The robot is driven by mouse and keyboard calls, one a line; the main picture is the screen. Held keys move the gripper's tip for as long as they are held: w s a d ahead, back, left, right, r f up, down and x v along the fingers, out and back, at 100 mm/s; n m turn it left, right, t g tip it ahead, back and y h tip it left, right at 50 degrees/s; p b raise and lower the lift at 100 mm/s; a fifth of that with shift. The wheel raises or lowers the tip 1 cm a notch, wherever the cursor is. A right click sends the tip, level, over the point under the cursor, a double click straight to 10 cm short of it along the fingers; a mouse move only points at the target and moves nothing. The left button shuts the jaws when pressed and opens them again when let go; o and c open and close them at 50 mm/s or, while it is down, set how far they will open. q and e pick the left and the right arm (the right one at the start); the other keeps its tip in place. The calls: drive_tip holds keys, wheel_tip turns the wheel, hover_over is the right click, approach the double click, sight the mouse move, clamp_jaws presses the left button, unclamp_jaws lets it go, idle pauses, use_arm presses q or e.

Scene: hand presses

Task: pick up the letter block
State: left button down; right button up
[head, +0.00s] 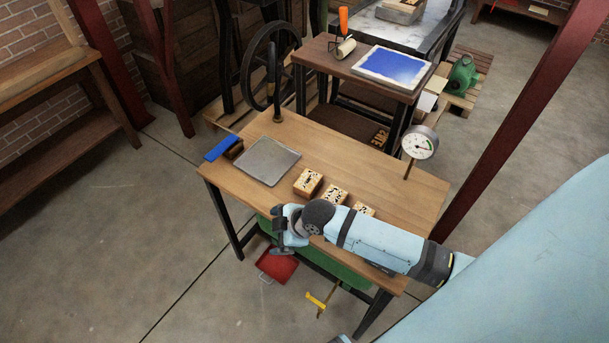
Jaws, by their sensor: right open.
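Three wooden blocks with dark marks on their pale tops sit in a row on the wooden table (340,150): a left block (308,182), a middle block (334,195) and a right block (364,208). The marks are too small to read, and I cannot tell which is the letter block. My right gripper (278,238) is open and empty at the table's front edge, left of and nearer than the blocks. My right forearm passes in front of the row and partly hides the right block. My left gripper is not in view.
A grey metal plate (267,161) and a blue-topped dark piece (222,149) lie on the table's left. A dial gauge (420,142) stands at its right end, a dark upright lever (273,80) at its back left. A red tray (277,264) is below the front edge.

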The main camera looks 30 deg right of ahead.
sight(308, 180)
drive_tip(key=w+d+n+g+b, duration=0.1)
drive_tip(key=w+d+n, duration=0.1)
drive_tip(key=w, duration=0.1)
drive_tip(key=w+d+n+g+h+b, duration=0.1)
drive_tip(key=w+d+n+b, duration=0.1)
drive_tip(key=w, duration=0.1)
drive_tip(key=w+d+n+g+h+b, duration=0.1)
drive_tip(key=w+d+n, duration=0.1)
drive_tip(key=w, duration=0.1)
drive_tip(key=shift+d+r, duration=0.2)
drive_tip(key=shift+r, duration=0.05)
drive_tip(key=w+d+r+n+g+h+b, duration=0.35)
drive_tip(key=d+r, duration=0.25)
drive_tip(key=d, duration=0.4)
drive_tip(key=shift+n+y, duration=0.35)
drive_tip(key=shift+n, duration=0.2)
drive_tip(key=f, duration=0.5)
drive_tip(key=f+b, duration=0.1)
drive_tip(key=f, duration=0.2)
drive_tip(key=shift+w+d, duration=0.25)
drive_tip(key=shift+d, duration=0.1)
drive_tip(key=f, duration=0.5)
drive_tip(key=shift+d+b, duration=0.2)
drive_tip(key=shift+b, duration=0.15)
drive_tip(key=c, duration=0.8)
drive_tip(key=shift+c, duration=1.3)
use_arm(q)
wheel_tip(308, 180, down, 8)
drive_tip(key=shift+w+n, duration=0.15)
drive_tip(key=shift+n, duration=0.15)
